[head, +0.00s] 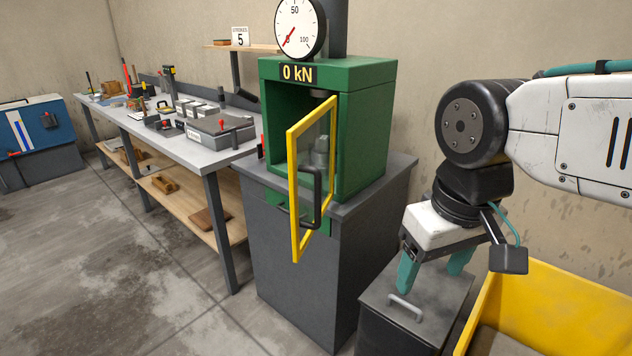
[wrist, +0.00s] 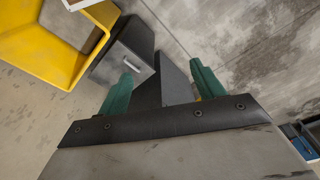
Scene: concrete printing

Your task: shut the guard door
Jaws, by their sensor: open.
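The guard door (head: 301,185) is a yellow-framed clear panel with a dark bar handle (head: 312,197). It stands swung open from the front of the green press (head: 370,140), pointing out toward the camera. Behind it a grey cylinder (head: 321,150) stands inside the press. My gripper (head: 433,268) points down to the right of the press, above a dark box, apart from the door. Its two teal fingers are spread and empty; they also show in the wrist view (wrist: 160,85). The door is not clearly visible in the wrist view.
The dark box (head: 440,296) with a metal handle and a yellow bin (head: 575,300) stand right of the press cabinet (head: 300,270). A grey workbench (head: 180,143) with tools runs to the left. The concrete floor (head: 130,270) in front is clear. A dial reads near zero.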

